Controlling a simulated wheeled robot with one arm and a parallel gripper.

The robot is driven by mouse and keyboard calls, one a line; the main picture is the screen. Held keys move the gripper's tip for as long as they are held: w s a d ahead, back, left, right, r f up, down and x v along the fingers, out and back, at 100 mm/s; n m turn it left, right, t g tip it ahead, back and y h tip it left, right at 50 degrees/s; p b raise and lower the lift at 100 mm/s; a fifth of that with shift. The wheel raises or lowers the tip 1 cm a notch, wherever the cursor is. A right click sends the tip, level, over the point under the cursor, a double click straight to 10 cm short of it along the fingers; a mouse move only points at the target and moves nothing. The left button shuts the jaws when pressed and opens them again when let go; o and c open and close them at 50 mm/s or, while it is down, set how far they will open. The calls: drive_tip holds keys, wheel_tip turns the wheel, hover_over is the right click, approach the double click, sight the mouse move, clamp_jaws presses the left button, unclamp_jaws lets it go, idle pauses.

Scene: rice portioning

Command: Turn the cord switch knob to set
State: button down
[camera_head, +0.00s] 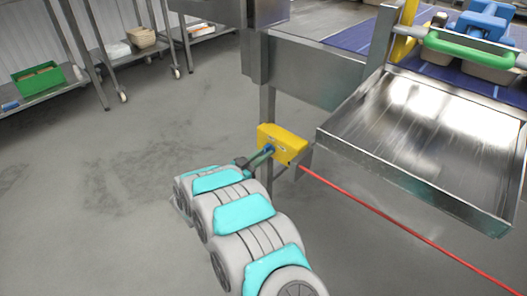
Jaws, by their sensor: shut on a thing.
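The cord switch is a yellow box (284,141) mounted by a metal post under the conveyor frame. Its blue knob (268,148) shows small on the box's left face. A red cord (400,224) runs from the switch's right side down to the lower right. My gripper (262,156) is at the knob, shut on it, with my arm reaching up from the bottom of the picture. The fingertips are small here and partly cover the knob, so its exact angle and any markings cannot be read.
A metal tray (398,172) juts out right of the switch, below a conveyor with a blue belt (352,37). A green-handled thing (470,47) sits on it. Wheeled racks with a green crate (40,80) stand at the back left. Open floor (120,150) lies left of my arm.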

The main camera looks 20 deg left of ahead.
drive_tip(key=shift+n, duration=0.4)
drive_tip(key=c, duration=0.8)
unclamp_jaws()
drive_tip(key=v, duration=0.8)
drive_tip(key=shift+b, duration=0.4)
